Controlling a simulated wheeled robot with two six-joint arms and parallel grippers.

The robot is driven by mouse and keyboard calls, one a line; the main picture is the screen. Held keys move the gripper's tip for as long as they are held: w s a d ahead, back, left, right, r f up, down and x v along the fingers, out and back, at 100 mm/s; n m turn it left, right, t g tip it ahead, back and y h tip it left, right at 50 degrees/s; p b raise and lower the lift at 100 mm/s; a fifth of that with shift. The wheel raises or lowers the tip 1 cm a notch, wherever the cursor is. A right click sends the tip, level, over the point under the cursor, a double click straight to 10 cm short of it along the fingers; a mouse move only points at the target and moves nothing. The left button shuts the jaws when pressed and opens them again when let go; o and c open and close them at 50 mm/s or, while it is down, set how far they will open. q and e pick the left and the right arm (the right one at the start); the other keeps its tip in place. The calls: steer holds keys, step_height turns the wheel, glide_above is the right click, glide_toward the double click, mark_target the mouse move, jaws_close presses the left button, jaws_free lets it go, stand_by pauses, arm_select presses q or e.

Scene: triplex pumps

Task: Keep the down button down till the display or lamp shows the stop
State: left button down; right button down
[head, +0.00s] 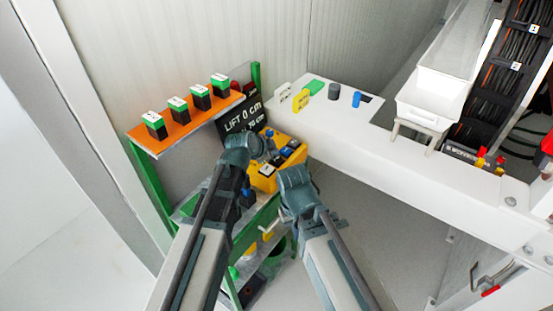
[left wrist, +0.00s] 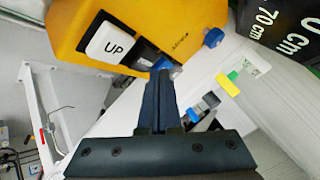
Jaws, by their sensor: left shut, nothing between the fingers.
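A yellow control box (head: 263,181) stands in the middle of the head view and fills the top of the left wrist view (left wrist: 170,18). Its white UP button (left wrist: 107,43) is clear of my fingers. My left gripper (head: 276,157) is shut and empty. In the left wrist view its fingertips (left wrist: 160,72) are at the box edge, right of UP, over a dark and blue part. No DOWN label shows; whether they press anything I cannot tell. The black display (head: 242,118) reads "LIFT 0 cm", with "70 cm" below. My right gripper (head: 293,178) is beside the box, jaws unclear.
An orange shelf (head: 185,133) with several green-topped black blocks is at the left. A white table (head: 375,135) behind the box carries a green piece, yellow piece, grey cylinder and blue piece. A white bin (head: 424,105) stands at right. Bare floor shows at lower right.

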mark_target(274, 161)
stand_by(0.7)
arm_select(q)
steer(key=shift+f+b, duration=0.45)
steer(key=shift+f+b, duration=0.5)
stand_by(0.6)
steer(key=shift+r, duration=0.1)
stand_by(2.7)
steer(key=shift+r+p, duration=0.9)
steer(key=shift+p, duration=0.1)
step_height(274, 161, up, 5)
steer(key=p, duration=0.5)
